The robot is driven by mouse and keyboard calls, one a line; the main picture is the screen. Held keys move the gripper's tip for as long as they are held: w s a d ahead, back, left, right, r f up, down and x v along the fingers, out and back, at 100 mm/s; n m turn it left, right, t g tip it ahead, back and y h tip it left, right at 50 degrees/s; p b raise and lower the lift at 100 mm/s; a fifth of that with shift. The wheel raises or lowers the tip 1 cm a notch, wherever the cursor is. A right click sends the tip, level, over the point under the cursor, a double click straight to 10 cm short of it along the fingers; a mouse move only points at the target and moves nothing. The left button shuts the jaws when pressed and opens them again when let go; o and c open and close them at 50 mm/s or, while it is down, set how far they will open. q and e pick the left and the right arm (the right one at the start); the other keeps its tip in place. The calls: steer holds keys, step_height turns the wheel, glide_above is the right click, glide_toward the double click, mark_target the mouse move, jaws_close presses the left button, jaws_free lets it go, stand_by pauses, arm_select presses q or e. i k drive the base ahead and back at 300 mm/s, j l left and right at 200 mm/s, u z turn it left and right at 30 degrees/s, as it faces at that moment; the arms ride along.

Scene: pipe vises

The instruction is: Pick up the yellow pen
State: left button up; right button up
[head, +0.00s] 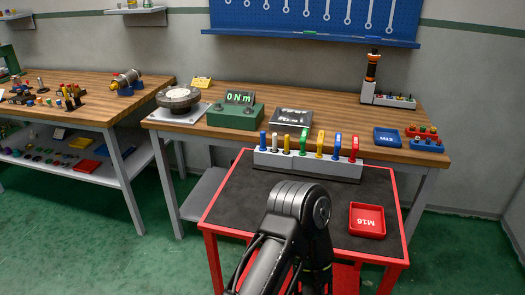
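A white rack (307,163) stands at the back of the black-topped red cart and holds several upright coloured pieces. One is yellow (320,146), between a green piece (304,142) and a blue piece (337,147). A smaller yellow-orange piece (274,142) stands near the rack's left end. They are too small to tell which is a pen. One of my black arms bends upward from the bottom middle, in front of the rack. Its gripper is hidden or out of frame, and my other gripper does not show.
A red tray marked M16 (367,221) lies on the right of the red cart (232,211). Behind it, a wooden workbench (335,112) holds a green device (236,114), a blue tray (387,137) and a screwdriver stand. The cart top's left part is clear.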

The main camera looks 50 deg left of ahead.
mark_target(287, 152)
steer(key=u, duration=1.45)
steer(key=k, duration=0.55)
steer(key=k+z, duration=0.1)
steer(key=z, duration=3.85)
steer(key=k+j, duration=0.3)
steer(key=k, duration=0.2)
steer(key=k+j, duration=0.3)
steer(key=k, duration=0.2)
steer(key=k+j, duration=0.3)
steer(key=k, duration=0.2)
steer(key=k+j, duration=0.3)
steer(key=k, duration=0.2)
steer(key=k+j, duration=0.35)
steer(key=k, duration=0.15)
steer(key=k+j, duration=0.3)
steer(key=k, duration=0.2)
steer(key=k+j, duration=0.3)
steer(key=k, duration=0.2)
steer(key=k+j, duration=0.3)
steer(key=k, duration=0.2)
